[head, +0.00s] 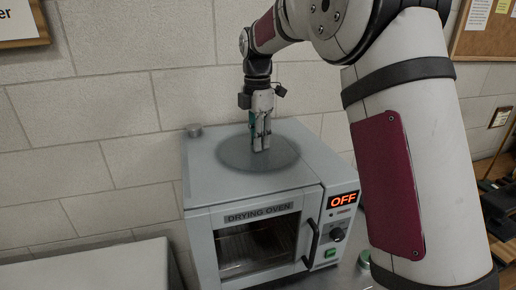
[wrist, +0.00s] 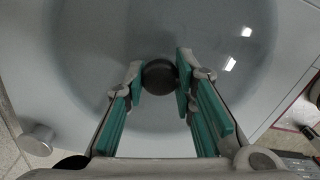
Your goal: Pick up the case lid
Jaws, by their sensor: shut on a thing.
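The case lid (head: 236,154) is a round, see-through grey disc on top of the drying oven (head: 200,172). It fills much of the wrist view (wrist: 85,60), with bright reflections at its right. Its dark round knob (wrist: 160,74) sits between the fingertips. My gripper (head: 261,143) points down over the middle of the lid. In the wrist view its green-padded fingers (wrist: 160,80) are shut on the knob from both sides. The knob is hidden by the fingers in the head view. I cannot tell if the lid is touching the oven top or slightly above it.
A small grey metal cap (head: 194,130) stands at the oven top's back left corner. The oven front has a glass door, a handle (head: 312,243) and a lit OFF display (head: 343,200). A block wall (head: 110,110) stands close behind. A pale surface (head: 90,268) lies lower left.

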